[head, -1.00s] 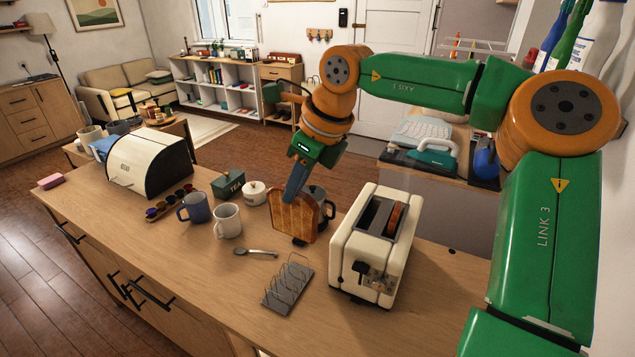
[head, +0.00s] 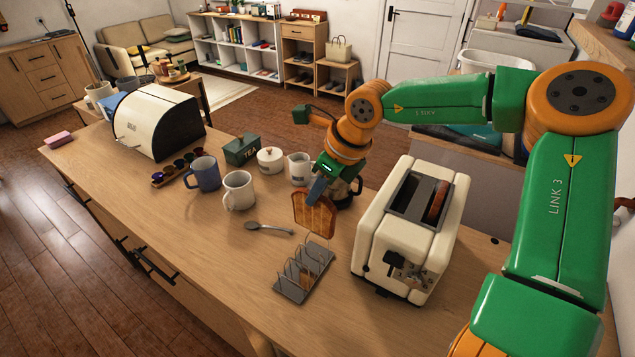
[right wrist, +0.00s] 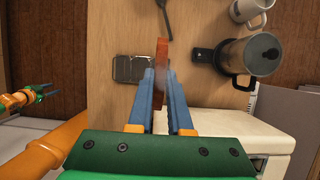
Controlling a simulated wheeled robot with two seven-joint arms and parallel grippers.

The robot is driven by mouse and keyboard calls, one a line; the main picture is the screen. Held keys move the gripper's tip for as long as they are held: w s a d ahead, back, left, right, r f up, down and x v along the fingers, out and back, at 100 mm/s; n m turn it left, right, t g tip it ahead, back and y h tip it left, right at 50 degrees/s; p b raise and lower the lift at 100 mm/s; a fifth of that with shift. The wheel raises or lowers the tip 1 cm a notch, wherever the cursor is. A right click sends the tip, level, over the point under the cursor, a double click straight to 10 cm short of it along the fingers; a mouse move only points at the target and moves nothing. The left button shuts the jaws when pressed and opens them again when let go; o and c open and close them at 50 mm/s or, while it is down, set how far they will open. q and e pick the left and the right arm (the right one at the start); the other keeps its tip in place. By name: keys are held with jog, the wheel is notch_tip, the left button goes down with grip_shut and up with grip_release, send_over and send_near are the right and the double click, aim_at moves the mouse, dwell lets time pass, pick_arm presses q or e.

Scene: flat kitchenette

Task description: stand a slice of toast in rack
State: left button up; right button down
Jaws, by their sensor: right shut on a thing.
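My right gripper (head: 317,190) is shut on a slice of toast (head: 314,214), held upright by its top. The slice hangs at the far end of the toast rack (head: 291,290), a grey base with wire loops that stands on the counter. In the right wrist view the blue fingers (right wrist: 160,100) pinch the toast (right wrist: 161,60), seen edge-on, just right of the rack (right wrist: 124,69). I cannot tell whether its lower edge touches the rack. What appears to be my left gripper (right wrist: 42,93) is small at the left of that view; its opening is unclear.
A cream toaster (head: 457,225) with another slice (head: 437,200) in its slot stands right of the rack. A spoon (head: 268,228), white mug (head: 239,192) and blue mug (head: 205,175) lie to the left. A dark pot (right wrist: 247,57) stands behind the toast. The counter's front left is clear.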

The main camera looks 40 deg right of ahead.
aim_at(310, 228)
jog(key=shift+f+b, duration=0.5)
jog(key=shift+f, duration=0.35)
notch_tip(310, 228, down, 6)
jog(key=b, duration=0.5)
jog(key=shift+r+b, duration=0.1)
jog(key=shift+b, duration=0.2)
jog(key=shift+r, duration=0.1)
jog(key=c, duration=0.8)
grip_release()
jog(key=shift+o, duration=0.2)
jog(key=shift+r, duration=0.1)
notch_tip(310, 228, up, 8)
jog(key=p, duration=0.5)
jog(key=shift+p, duration=0.4)
